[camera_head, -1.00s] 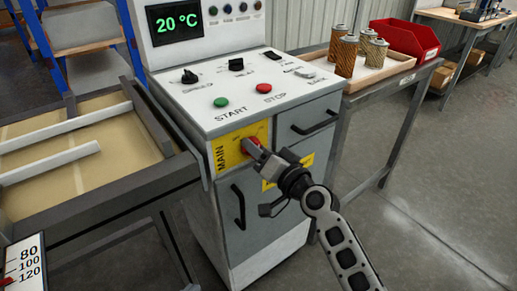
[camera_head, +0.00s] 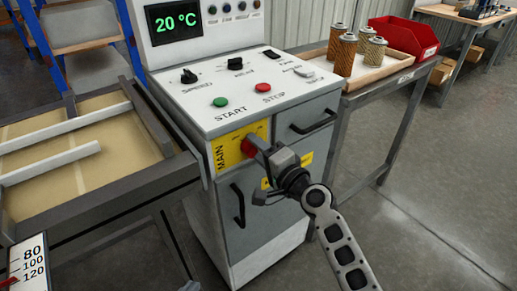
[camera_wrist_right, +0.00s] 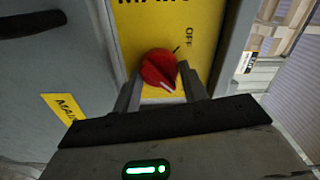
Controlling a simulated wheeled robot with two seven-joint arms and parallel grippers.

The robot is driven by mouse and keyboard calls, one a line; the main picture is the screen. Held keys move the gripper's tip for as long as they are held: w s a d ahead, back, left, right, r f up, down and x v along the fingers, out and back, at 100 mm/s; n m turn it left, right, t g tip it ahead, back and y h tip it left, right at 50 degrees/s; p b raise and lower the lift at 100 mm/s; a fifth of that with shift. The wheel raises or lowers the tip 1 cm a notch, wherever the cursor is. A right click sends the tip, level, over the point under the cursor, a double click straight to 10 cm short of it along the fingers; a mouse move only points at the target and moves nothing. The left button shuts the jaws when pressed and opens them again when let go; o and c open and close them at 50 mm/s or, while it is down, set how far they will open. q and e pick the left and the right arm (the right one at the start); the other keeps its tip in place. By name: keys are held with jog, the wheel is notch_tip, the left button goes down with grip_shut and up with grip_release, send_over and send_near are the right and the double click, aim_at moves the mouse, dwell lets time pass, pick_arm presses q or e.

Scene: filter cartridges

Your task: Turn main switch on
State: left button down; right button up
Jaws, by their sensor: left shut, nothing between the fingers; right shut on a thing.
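The red main switch knob (camera_head: 248,148) is on a yellow plate (camera_head: 229,151) marked MAIN on the cabinet's front. My right gripper (camera_head: 257,148) is at the knob, shut on it. In the right wrist view the knob (camera_wrist_right: 158,70) sits between the two fingers (camera_wrist_right: 160,92). Its white line points down and slightly right in that view, away from the black tick beside OFF. The ON label cannot be read. A small grey tip at the bottom edge looks like my left gripper (camera_head: 190,286), away from the cabinet; most of it is cut off.
The cabinet top (camera_head: 240,105) has a green START button (camera_head: 220,102), a red STOP button (camera_head: 264,87) and black knobs. The display (camera_head: 174,21) reads 20 °C. A tray with filter cartridges (camera_head: 346,50) and a red bin (camera_head: 405,35) stand at right. A conveyor frame (camera_head: 100,205) is at left.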

dwell(0.4)
jog(key=o, duration=1)
jog(key=v, duration=1.6)
jog(key=shift+b, duration=0.3)
